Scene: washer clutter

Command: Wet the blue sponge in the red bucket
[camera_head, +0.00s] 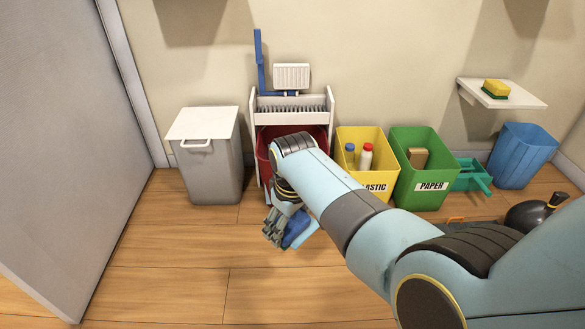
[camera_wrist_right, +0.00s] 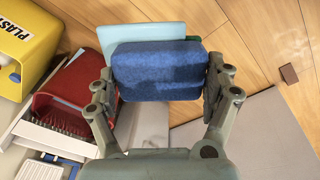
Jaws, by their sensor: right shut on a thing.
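My right gripper (camera_head: 280,225) is shut on the blue sponge (camera_head: 298,228). In the right wrist view the sponge (camera_wrist_right: 160,70) sits between the two fingers of the gripper (camera_wrist_right: 160,85), with darker and lighter blue patches on its face. A pale blue flat shape shows just behind it; I cannot tell what it is. The red bucket (camera_head: 264,155) stands by the wall under a white wringer frame, partly hidden by my right arm. In the head view the sponge is in front of the bucket, outside it. The bucket (camera_wrist_right: 82,88) also shows left of the sponge in the wrist view. My left gripper is not in view.
A grey bin with a white lid (camera_head: 203,155) stands left of the bucket. A yellow plastic bin (camera_head: 377,190) and a green paper bin (camera_head: 422,185) stand to its right. A wall shelf (camera_head: 515,98) holds a yellow sponge (camera_head: 496,88). The floor in front is largely clear.

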